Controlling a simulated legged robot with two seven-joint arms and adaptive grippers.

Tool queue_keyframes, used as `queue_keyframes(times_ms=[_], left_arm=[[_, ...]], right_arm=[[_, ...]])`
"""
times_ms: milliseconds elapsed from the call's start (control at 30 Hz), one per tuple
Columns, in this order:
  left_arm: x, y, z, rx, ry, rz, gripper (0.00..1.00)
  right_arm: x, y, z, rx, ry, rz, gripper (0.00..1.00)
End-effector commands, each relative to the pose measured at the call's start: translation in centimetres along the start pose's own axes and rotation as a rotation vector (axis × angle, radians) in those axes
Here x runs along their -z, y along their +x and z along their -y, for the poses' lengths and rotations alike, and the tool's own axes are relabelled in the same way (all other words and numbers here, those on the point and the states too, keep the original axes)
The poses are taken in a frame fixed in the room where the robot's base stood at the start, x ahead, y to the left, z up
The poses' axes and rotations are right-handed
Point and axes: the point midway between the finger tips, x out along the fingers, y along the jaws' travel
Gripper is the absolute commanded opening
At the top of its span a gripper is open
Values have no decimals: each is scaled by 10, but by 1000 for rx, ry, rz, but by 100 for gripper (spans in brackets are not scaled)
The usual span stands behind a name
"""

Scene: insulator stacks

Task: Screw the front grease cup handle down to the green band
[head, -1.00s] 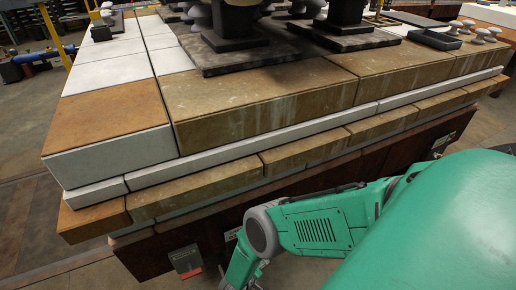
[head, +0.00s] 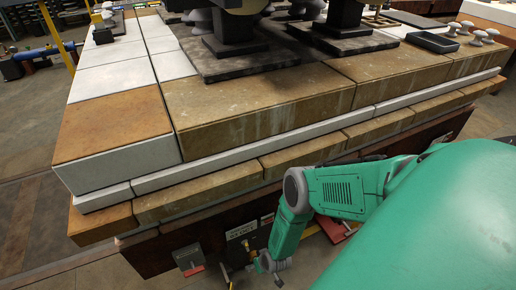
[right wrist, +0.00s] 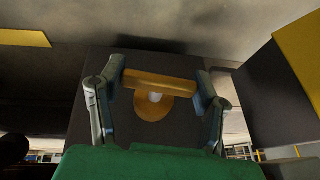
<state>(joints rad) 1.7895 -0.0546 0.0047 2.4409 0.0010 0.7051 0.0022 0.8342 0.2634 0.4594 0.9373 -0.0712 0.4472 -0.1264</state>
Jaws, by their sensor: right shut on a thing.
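In the right wrist view, a brass-coloured crossbar handle (right wrist: 150,78) spans between the two fingers of my right gripper (right wrist: 162,82), which is shut on it. Behind the bar is a round brass disc (right wrist: 148,109) with a pale centre, against a dark square face (right wrist: 90,120). I cannot make out a green band. In the head view my right arm reaches down in front of the bench's near side, with its wrist low at the bottom edge; the handle is hidden there. My left gripper is not in view.
The slab-topped bench (head: 250,125) overhangs the working area in the head view. Below its edge hang small placards (head: 188,258), and a red part (head: 334,229) sits beside my forearm. In the right wrist view a dark block with yellow (right wrist: 303,60) stands close on the right.

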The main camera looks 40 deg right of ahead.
Motion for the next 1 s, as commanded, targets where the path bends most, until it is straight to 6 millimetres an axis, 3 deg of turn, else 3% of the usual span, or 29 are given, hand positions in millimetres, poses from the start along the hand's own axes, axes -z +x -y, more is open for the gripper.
queue_keyframes(times_ms=[500, 1000], left_arm=[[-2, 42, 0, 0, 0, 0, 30], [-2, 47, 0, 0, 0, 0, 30]], right_arm=[[-2, 3, -2, 204, 88, 1, 29], [-1, 1, -1, 233, 97, 0, 29]])
